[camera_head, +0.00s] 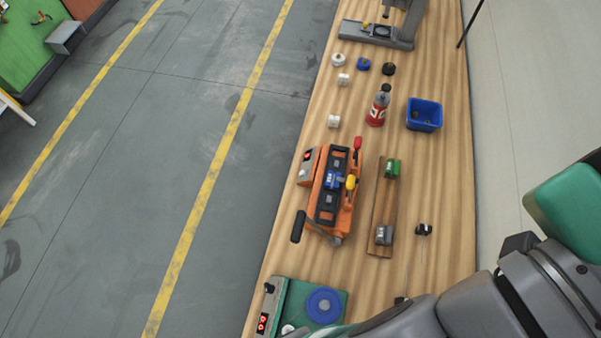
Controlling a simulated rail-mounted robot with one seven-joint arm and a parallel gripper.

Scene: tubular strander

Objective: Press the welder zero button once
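An orange machine (317,215) with a black top, which looks like the welder, stands on the wooden bench near the middle of the view. It has a blue block (333,180), a red-knobbed lever (357,144), a yellow knob (351,182) and a black handle (298,226) on its left side.
A green device (340,301) with a blue disc and red display stands at the bottom. A wooden strip (383,207) with clamps lies right of the orange machine. A red bottle (377,109), blue bin (424,114) and several small spools stand beyond.

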